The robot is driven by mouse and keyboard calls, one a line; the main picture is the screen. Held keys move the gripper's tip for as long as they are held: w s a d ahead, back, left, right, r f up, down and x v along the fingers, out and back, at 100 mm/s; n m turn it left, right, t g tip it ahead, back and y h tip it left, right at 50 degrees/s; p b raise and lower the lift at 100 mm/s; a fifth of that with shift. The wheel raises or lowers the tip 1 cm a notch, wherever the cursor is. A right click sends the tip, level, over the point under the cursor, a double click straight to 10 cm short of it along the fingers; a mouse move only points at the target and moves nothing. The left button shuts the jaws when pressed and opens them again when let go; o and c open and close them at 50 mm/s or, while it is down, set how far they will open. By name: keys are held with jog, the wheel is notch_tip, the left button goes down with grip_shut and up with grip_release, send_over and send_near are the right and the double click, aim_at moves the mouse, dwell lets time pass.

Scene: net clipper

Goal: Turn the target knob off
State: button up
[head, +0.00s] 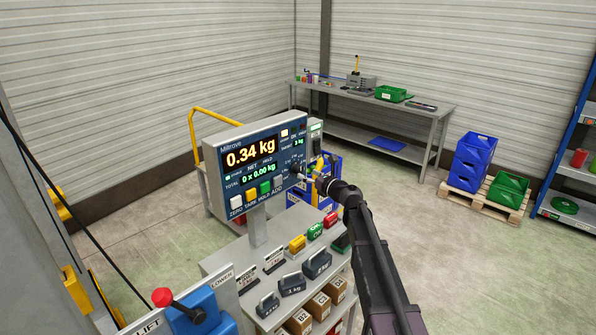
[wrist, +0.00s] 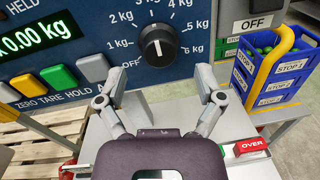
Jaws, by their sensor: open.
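The display panel (head: 240,158) carries a round black knob (wrist: 158,45) near its lower right corner. The knob has a white pointer line, roughly vertical in the wrist view, and printed kg marks around it from 1 kg to 6 kg. My gripper (wrist: 162,84) is open and empty, its two fingers spread wide. In the wrist view the knob lies beyond and slightly above the gap between the fingertips, with no visible contact. In the head view my gripper (head: 308,172) is at the panel's right side and partly hides the dial area.
A grey box labelled OFF (wrist: 254,24) is right of the panel. Grey, yellow and green buttons (wrist: 60,77) line the panel's lower edge. Below is a bench with dark weights (head: 292,283) and coloured buttons. Blue crates and a yellow rail (wrist: 270,58) stand behind to the right.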

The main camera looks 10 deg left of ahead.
aim_at(301, 171)
jog(key=shift+x, duration=2.35)
